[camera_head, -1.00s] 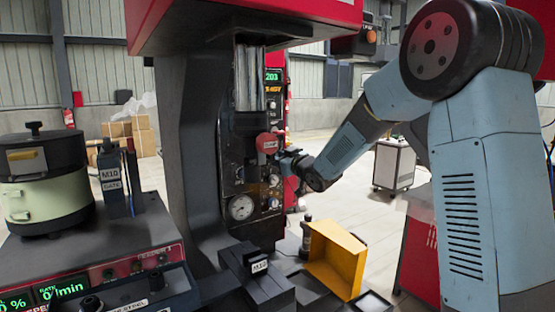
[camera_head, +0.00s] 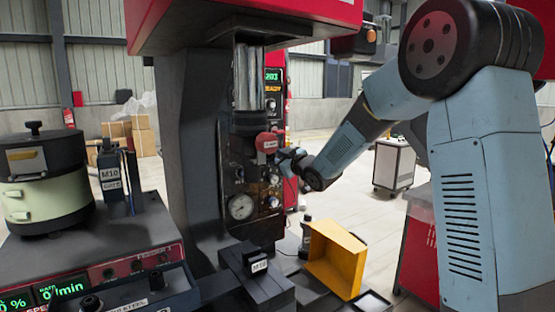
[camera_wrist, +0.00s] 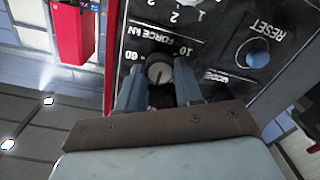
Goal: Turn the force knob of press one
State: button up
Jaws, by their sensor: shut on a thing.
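The force knob (camera_wrist: 158,70) of the press is a small round knob with a pointer line, beside the label "FORCE kN" on a black panel (camera_wrist: 205,48) in the wrist view. My gripper (camera_wrist: 158,78) has one finger on each side of the knob and is shut on it. In the head view my gripper (camera_head: 286,160) reaches the press panel (camera_head: 240,182) from the right, and the knob cannot be made out there. The press (camera_head: 190,120) has a red head and a green display (camera_head: 272,75) reading about 203.
A blue reset button (camera_wrist: 254,53) is close to the gripper in the wrist view. A red round part (camera_head: 266,143) and a gauge (camera_head: 240,207) are near it on the press. A yellow bin (camera_head: 335,258) stands below. A bowl feeder (camera_head: 45,185) is at left.

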jog(key=o, duration=1)
jog(key=shift+o, duration=0.2)
jog(key=shift+s, duration=0.1)
jog(key=v, duration=1.3)
jog(key=shift+s+d, duration=0.2)
jog(key=shift+s, duration=0.1)
